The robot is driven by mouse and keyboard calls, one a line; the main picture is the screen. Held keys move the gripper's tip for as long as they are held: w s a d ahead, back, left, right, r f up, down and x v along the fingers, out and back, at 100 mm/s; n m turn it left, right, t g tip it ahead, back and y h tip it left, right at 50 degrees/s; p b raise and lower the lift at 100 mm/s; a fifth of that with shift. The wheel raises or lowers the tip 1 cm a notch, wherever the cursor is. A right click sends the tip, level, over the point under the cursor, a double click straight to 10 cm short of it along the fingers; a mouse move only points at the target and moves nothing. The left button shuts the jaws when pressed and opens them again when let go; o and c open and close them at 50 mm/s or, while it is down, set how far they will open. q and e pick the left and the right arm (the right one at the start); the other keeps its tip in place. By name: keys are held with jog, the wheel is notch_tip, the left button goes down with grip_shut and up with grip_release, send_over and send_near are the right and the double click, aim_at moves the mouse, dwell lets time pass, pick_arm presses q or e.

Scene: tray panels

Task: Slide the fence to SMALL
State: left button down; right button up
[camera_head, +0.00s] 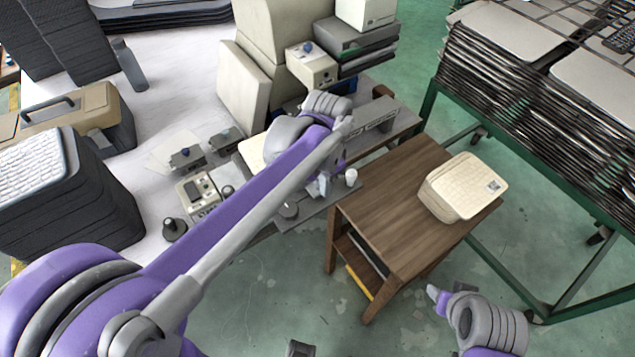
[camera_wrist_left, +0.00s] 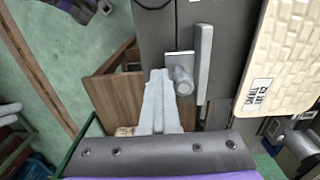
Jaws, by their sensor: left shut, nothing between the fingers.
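In the left wrist view a pale grey upright bar (camera_wrist_left: 203,62), which looks like the fence, stands on a dark grey deck (camera_wrist_left: 228,50). A round grey knob (camera_wrist_left: 183,78) on a small plate sits beside it. My left gripper (camera_wrist_left: 158,85) is shut and empty, its fingertips close to the knob's left side; I cannot tell whether they touch. In the head view the left gripper (camera_head: 323,186) is over the machine's near edge, and my arm hides much of the deck and fence. No SMALL mark is legible. My right gripper (camera_head: 437,297) is away at the lower right, its jaws unclear.
A wooden stand (camera_head: 385,215) is right of the machine, with a stack of cream panels (camera_head: 462,190) on it. A cream panel with a printed label (camera_wrist_left: 285,55) lies beside the bar. A green-framed rack (camera_head: 440,105) of trays stands at right. Open floor lies at lower right.

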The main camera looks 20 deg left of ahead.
pick_arm(q)
jog(key=shift+w+a, duration=0.85)
jog(key=shift+a, duration=0.25)
jog(key=shift+w+a, duration=0.85)
jog(key=shift+a, duration=0.25)
jog(key=shift+w+a, duration=0.1)
jog(key=shift+a, duration=0.05)
jog(key=shift+s+d, duration=0.4)
jog(key=shift+d, duration=0.1)
jog(key=shift+w+r+p, duration=0.1)
jog(key=shift+r+p, duration=1.75)
jog(key=shift+r, duration=1.7)
jog(key=shift+f, duration=0.1)
pick_arm(e)
jog(key=r, duration=0.1)
jog(key=w+r, duration=0.1)
jog(key=r, duration=0.1)
jog(key=w+r, duration=0.1)
jog(key=r, duration=0.1)
jog(key=shift+w, duration=0.1)
